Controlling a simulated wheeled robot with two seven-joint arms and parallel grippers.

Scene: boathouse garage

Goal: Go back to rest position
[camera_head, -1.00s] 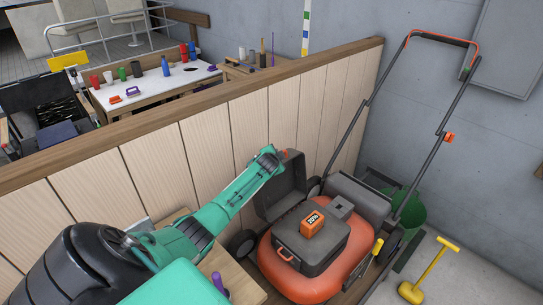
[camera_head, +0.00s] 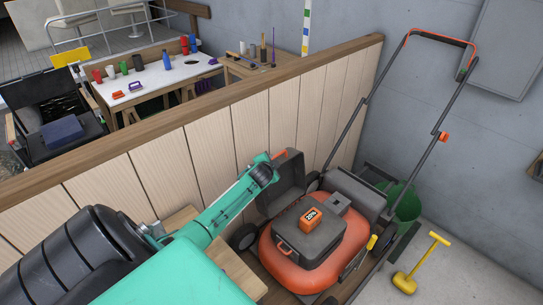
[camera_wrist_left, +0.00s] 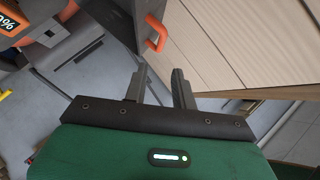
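My left arm comes in from the lower left in the head view and reaches to the raised grey lid (camera_head: 283,180) of the mower. My left gripper (camera_wrist_left: 158,88) shows in the wrist view with its two fingers apart and nothing between them. The lid's orange handle (camera_wrist_left: 157,35) is just beyond the fingers, apart from them in the picture. In the head view the fingertips are too small or hidden to make out. The orange and grey lawn mower (camera_head: 300,270) carries an orange block marked with a percentage (camera_head: 311,218). My right gripper is not in view.
A wooden partition (camera_head: 215,150) runs behind the mower. A wooden surface (camera_head: 235,270) lies beneath my arm. A green bucket (camera_head: 408,205) and a yellow mallet (camera_head: 404,283) are to the right. A white table (camera_head: 150,88) with cups stands beyond the partition.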

